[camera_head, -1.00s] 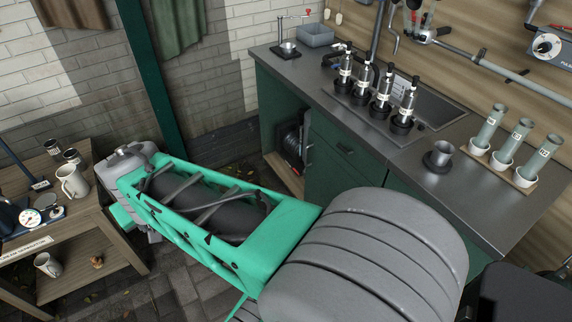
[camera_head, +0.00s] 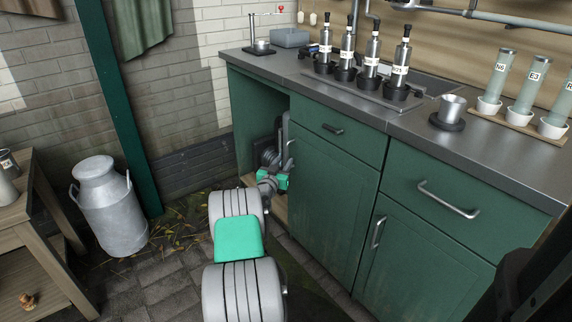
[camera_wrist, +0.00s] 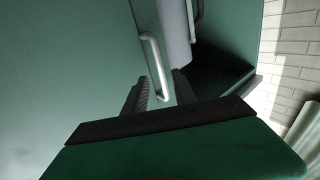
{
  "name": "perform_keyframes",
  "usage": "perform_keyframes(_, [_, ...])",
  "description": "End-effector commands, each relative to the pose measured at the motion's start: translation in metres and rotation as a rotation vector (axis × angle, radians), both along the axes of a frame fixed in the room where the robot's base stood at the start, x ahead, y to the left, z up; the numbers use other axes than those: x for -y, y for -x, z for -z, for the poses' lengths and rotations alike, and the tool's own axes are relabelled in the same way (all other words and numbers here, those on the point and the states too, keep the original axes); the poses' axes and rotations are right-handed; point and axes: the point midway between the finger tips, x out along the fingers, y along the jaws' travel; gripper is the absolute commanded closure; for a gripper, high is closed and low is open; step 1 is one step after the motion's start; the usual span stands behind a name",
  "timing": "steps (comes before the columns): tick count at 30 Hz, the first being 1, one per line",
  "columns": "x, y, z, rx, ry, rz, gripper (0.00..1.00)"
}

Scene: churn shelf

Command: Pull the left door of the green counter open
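The green counter (camera_head: 420,225) stands on the right in the head view. Its left door (camera_head: 325,205) looks shut, with an upright metal handle (camera_head: 291,150) near its left edge. My gripper (camera_head: 279,160) is at that edge, small and partly hidden by my wrist. In the wrist view the silver handle (camera_wrist: 151,50) stands on the green door (camera_wrist: 85,70). My gripper's two dark fingers (camera_wrist: 159,88) are apart, and the handle's lower part shows between them. I cannot tell whether they touch it.
An open bay (camera_head: 255,115) with dark items lies left of the door. Bottles, a sink and tubes stand on the counter's top (camera_head: 290,72). A metal milk can (camera_head: 108,210) and a wooden table (camera_head: 45,235) stand at left.

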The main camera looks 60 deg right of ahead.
Motion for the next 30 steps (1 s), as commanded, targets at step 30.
perform_keyframes(30, [0.034, -0.005, 0.0, -0.001, -0.002, -0.003, 1.0])
